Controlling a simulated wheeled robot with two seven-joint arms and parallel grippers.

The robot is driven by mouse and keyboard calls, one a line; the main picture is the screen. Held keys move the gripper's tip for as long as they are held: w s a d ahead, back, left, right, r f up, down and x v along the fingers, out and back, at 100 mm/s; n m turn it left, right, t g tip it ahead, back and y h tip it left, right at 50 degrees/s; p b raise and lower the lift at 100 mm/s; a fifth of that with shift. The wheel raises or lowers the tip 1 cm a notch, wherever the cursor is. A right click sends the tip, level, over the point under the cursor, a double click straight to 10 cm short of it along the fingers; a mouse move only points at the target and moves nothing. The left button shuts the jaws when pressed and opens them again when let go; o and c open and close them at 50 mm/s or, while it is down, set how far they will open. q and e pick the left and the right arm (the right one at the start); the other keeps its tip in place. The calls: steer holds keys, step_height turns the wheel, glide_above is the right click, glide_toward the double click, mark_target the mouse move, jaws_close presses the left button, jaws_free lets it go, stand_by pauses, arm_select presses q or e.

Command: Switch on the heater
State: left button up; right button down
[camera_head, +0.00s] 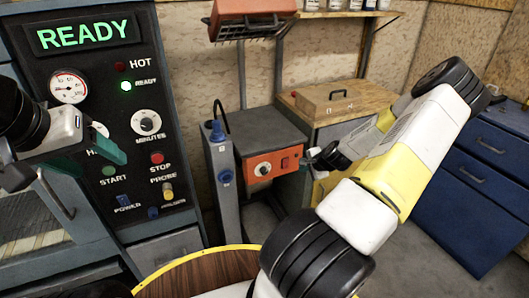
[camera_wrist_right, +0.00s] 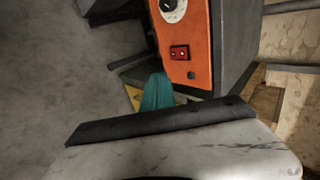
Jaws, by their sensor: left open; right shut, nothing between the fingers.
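In the right wrist view the red switch (camera_wrist_right: 179,52) and dial (camera_wrist_right: 173,9) show close up. My right gripper (camera_head: 311,155) is just right of the panel; its teal fingers (camera_wrist_right: 157,91) are shut and empty, below the switch in the wrist view. Contact cannot be told. My left gripper (camera_head: 108,149) is open before the black control panel.
The black control panel (camera_head: 105,75) at left reads READY and has a gauge, dial and buttons. A grey post (camera_head: 221,170) with a blue knob stands beside the box. A wooden bench (camera_head: 340,100) is behind, blue drawers (camera_head: 490,170) at right, and a round brown top (camera_head: 200,273) in front.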

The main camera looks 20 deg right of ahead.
steer(key=shift+w, duration=0.1)
stand_by(0.3)
glide_toward(286, 168)
steer(key=s+f+x, duration=0.1)
steer(key=x, duration=0.4)
steer(key=shift+w+r, duration=0.1)
steer(key=shift+w, duration=0.7)
steer(key=shift+w+a, duration=0.1)
steer(key=shift+w, duration=0.15)
